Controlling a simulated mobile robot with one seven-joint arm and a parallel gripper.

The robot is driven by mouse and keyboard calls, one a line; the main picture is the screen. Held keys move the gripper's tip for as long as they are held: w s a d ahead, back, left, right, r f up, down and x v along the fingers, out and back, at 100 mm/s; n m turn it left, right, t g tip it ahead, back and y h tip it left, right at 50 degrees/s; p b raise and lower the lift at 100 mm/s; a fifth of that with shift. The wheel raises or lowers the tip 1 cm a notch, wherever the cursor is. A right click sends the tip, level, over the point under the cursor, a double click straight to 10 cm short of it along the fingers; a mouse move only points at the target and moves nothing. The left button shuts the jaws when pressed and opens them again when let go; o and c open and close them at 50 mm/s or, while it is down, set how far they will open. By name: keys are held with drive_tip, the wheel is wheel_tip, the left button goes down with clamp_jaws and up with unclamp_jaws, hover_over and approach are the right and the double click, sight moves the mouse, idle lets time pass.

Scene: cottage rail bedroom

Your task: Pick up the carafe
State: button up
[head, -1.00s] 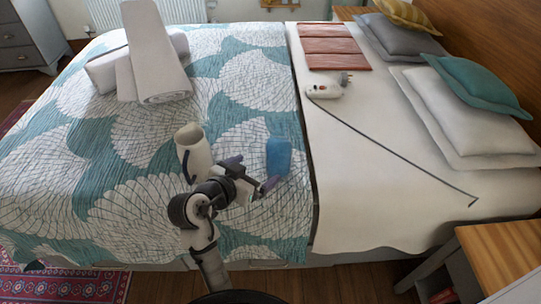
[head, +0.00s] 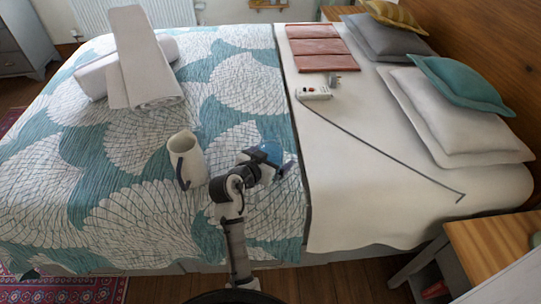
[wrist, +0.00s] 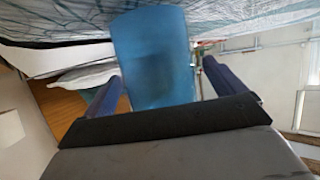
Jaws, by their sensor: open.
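A blue, smooth, rounded vessel (head: 270,152) stands on the bed, partly hidden behind my gripper in the head view. In the wrist view the blue vessel (wrist: 153,60) fills the space between my two fingers. A white jug (head: 187,160) with an open top and a dark handle stands upright to its left. I cannot tell for certain which of the two is the carafe. My gripper (head: 266,160) is open, with its fingers (wrist: 163,72) on either side of the blue vessel. Whether they touch it is not clear.
Rolled white towels (head: 140,70) lie at the upper left of the bed (head: 90,190). A white power strip (head: 314,93) with a dark cord lies right of the vessels. Folded reddish cloths (head: 318,48) and pillows (head: 460,110) are farther off. A wooden nightstand (head: 490,245) stands lower right.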

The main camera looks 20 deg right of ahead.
drive_tip(key=c, duration=1.4)
drive_tip(key=shift+r, duration=0.1)
drive_tip(key=shift+c, duration=1.1)
drive_tip(key=shift+r, duration=0.15)
